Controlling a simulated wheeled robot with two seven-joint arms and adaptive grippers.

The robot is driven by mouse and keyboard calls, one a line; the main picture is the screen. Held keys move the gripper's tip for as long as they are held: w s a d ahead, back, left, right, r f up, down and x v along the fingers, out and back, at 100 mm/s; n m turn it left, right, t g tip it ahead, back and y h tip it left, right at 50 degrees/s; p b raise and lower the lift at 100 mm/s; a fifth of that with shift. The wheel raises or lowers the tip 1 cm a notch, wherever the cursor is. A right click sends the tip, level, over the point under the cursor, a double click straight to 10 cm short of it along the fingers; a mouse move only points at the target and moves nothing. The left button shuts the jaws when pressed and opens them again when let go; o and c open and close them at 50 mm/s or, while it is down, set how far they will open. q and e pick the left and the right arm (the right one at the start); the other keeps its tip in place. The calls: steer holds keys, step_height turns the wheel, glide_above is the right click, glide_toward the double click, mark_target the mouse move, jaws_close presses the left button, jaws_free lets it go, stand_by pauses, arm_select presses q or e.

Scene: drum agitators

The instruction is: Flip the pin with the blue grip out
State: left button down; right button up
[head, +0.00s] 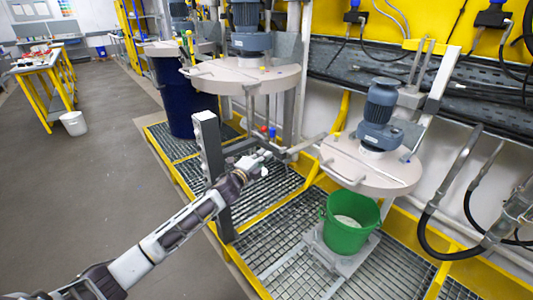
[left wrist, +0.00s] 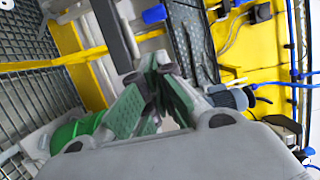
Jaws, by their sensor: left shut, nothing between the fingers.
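A small blue grip (head: 272,132) shows in the head view beside a red one (head: 263,129), at the frame behind the front agitator's arm. My left gripper (head: 266,156) is just below the blue grip in the picture and looks apart from it. In the left wrist view the green-padded fingers (left wrist: 150,100) are shut with nothing held. A blue piece (left wrist: 154,14) shows beyond them; I cannot tell if it is the same grip. The pin's shaft is too small to make out. My right gripper is not in view.
The front agitator's round lid (head: 370,172) hangs over a green bucket (head: 348,235) on the grating. A grey post (head: 208,150) stands close to my left forearm. A second lid (head: 240,76) is behind. Hoses (head: 455,190) hang at the right.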

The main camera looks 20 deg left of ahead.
arm_select(q)
steer(key=shift+s+a, duration=0.15)
steer(key=shift+s, duration=0.35)
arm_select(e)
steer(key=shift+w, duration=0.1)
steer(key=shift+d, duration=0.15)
